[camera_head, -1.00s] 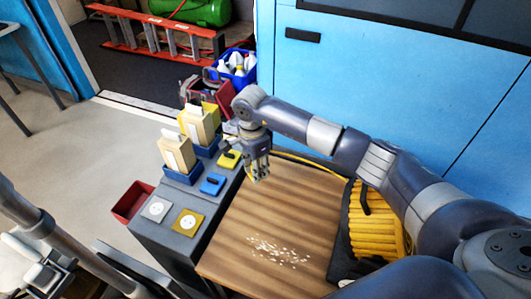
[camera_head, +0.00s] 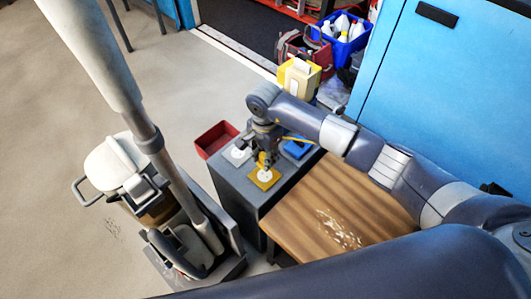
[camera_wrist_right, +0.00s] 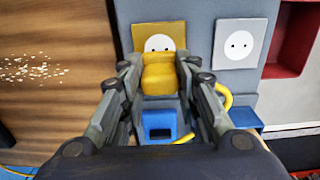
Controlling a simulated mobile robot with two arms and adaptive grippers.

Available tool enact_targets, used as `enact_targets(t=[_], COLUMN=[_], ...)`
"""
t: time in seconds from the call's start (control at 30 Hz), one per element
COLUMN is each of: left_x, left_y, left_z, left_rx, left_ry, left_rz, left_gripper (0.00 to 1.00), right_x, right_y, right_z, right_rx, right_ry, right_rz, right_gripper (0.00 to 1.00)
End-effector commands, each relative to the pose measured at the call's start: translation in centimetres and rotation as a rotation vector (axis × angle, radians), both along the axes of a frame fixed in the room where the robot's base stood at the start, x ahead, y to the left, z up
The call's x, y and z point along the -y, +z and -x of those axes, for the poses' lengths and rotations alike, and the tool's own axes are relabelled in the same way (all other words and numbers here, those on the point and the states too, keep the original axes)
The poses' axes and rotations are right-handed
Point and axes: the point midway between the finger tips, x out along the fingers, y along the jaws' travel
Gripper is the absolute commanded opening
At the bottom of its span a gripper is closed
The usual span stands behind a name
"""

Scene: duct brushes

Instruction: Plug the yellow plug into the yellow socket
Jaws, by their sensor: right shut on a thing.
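The yellow plug (camera_wrist_right: 160,76) is gripped between the fingers of my right gripper (camera_wrist_right: 160,66), with a yellow cord (camera_wrist_right: 227,97) curving off to the right. The yellow socket (camera_wrist_right: 158,36) is a square plate with a white round face and small dark holes. In the wrist view the plug covers the lower part of that face, and the holes still show. In the head view my right gripper (camera_head: 264,157) is right over the yellow socket (camera_head: 265,181) on the grey cabinet. I cannot tell whether plug and socket touch. My left gripper is not in view.
A white socket (camera_wrist_right: 240,44) lies beside the yellow one. A blue block (camera_head: 298,149) sits farther back. A red bin (camera_head: 215,139) stands left of the cabinet, and a vacuum cleaner (camera_head: 128,172) left of that. The wooden tabletop (camera_head: 330,200) is to the right.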

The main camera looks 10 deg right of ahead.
Motion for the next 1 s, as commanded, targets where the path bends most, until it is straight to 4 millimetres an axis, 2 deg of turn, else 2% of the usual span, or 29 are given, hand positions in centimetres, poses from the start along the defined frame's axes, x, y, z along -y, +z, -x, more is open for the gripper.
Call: enact_targets(t=[0.37, 0.8, 1.0], left_x=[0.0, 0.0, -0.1], left_y=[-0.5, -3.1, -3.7], left_z=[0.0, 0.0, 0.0], left_rx=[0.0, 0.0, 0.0], left_ry=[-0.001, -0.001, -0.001], left_rz=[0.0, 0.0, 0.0], left_gripper=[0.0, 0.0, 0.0], right_x=[0.0, 0.0, 0.0], right_y=[-0.7, -4.6, -5.7], right_z=[0.0, 0.0, 0.0], right_rx=[-0.001, -0.002, -0.001], right_ry=[-0.001, -0.002, -0.001], right_rz=[0.0, -0.001, -0.001], right_gripper=[0.09, 0.09, 0.09])
